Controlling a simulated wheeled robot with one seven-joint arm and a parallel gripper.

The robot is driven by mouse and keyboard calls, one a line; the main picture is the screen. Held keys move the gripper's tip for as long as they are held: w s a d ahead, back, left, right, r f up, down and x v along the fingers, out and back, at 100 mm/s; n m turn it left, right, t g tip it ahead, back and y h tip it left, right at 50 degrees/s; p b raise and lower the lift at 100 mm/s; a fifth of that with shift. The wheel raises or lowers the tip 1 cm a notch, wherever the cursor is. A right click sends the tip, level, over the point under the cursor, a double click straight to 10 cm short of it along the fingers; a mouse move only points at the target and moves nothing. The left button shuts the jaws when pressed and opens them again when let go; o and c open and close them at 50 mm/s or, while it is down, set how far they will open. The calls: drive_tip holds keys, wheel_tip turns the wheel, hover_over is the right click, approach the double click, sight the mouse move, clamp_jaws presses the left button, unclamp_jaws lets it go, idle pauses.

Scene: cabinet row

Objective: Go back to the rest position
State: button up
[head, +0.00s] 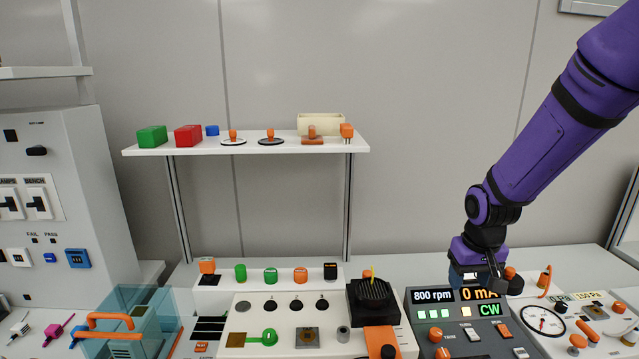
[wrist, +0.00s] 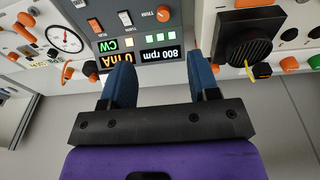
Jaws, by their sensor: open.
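My gripper (wrist: 164,84) is open, with its two blue fingers spread apart and nothing between them in the wrist view. In the head view my gripper (head: 476,278) hangs from my purple arm at the right, pointing down over the back edge of the dark control box (head: 470,325). The box's displays read 800 rpm, 0 mA and CW; they also show upside down in the wrist view (wrist: 140,50), beyond the fingertips. The fingers are partly hidden by the wrist in the head view. I cannot tell whether the fingertips touch the box.
A black ribbed device (head: 372,297) stands left of the box, and a dial gauge panel (head: 545,320) right of it. A shelf (head: 250,148) with blocks and orange-handled parts is at the back. A clear bin (head: 130,325) sits front left. The air above the bench is open.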

drive_tip(key=s+r+t, duration=0.2)
drive_tip(key=s+r, duration=0.9)
drive_tip(key=r, duration=0.4)
drive_tip(key=s+r+t, duration=0.1)
drive_tip(key=s+r, duration=0.5)
drive_tip(key=s, duration=0.6)
drive_tip(key=shift+s+a+t, duration=0.25)
drive_tip(key=shift+a+t, duration=0.05)
drive_tip(key=shift+a, duration=0.05)
